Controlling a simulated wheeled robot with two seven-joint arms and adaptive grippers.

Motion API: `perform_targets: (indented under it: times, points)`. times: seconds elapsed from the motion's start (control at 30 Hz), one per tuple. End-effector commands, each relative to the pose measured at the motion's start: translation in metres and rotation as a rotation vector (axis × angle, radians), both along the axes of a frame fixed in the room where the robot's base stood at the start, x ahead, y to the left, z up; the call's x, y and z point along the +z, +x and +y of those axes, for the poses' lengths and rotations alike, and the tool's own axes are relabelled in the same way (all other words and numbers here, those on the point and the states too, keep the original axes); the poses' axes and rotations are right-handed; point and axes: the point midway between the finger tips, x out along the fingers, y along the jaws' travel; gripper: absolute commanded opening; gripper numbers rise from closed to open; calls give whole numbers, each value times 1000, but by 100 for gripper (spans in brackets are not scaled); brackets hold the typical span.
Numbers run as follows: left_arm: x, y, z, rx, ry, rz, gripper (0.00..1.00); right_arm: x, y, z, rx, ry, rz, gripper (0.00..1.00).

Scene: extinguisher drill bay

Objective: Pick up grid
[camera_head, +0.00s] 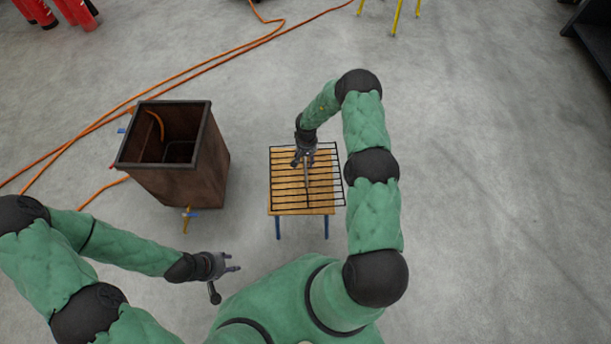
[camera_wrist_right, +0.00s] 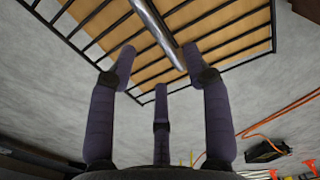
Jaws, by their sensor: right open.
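The grid (camera_head: 331,152) is a black wire rack lying on a small wooden table (camera_head: 300,212) with blue legs. It also shows at the top of the right wrist view (camera_wrist_right: 262,47), with a silver metal rod (camera_wrist_right: 157,33) running across it. My right gripper (camera_head: 305,160) is over the grid; its three dark fingers (camera_wrist_right: 158,64) are spread, with the rod's end near their tips and nothing clamped. Whether any finger touches the rod is unclear. My left gripper (camera_head: 231,264) is spread and empty over the floor, left of and nearer than the table.
A rusty open-topped metal box (camera_head: 180,180) with a brass tap stands left of the table. Orange hoses (camera_head: 190,73) cross the floor behind it. Red extinguishers (camera_head: 75,12) stand at the far left and yellow legs (camera_head: 397,17) at the back. The floor at right is clear.

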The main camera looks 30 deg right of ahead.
Motion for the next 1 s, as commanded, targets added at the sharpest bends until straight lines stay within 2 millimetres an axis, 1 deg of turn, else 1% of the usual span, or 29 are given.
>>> perform_targets:
  times: [0.03, 0.1, 0.27, 0.33, 0.5, 0.6, 0.7, 0.87, 0.9, 0.97, 1.0]
  points:
    - [-5, 0, 0, 0, 0, 0, 40, -10, 0, 0, -1, 0, 0, 50]
    - [-7, 0, 0, 0, 0, 0, 40, -15, 0, 0, -1, 0, -1, 50]
    - [-11, 0, 0, 0, 0, 0, 40, -22, 0, 0, 0, -1, -2, 50]
    - [-15, 0, 0, 0, 0, 0, 40, -29, -2, 1, 1, 0, -1, 50]
    - [-30, 0, 0, 0, 0, 0, 40, -52, -7, 3, 1, 0, 1, 50]
    - [-36, 0, 0, 0, 0, 0, 40, -64, -6, 3, 1, -1, 0, 50]
    - [-37, 0, 0, 0, 0, 0, 40, -69, -5, 3, 1, 0, -1, 50]
    - [-36, 0, 0, 0, 0, 0, 40, -67, -5, 3, 1, -1, -2, 50]
    - [-36, 0, 0, 0, 0, 0, 40, -67, -5, 3, 1, -1, -2, 47]
    - [-36, 0, 0, 0, 0, 0, 40, -67, -5, 3, 0, -1, -2, 30]
    - [-36, 0, 0, 0, 0, 0, 40, -67, -5, 3, 1, -1, -2, 19]
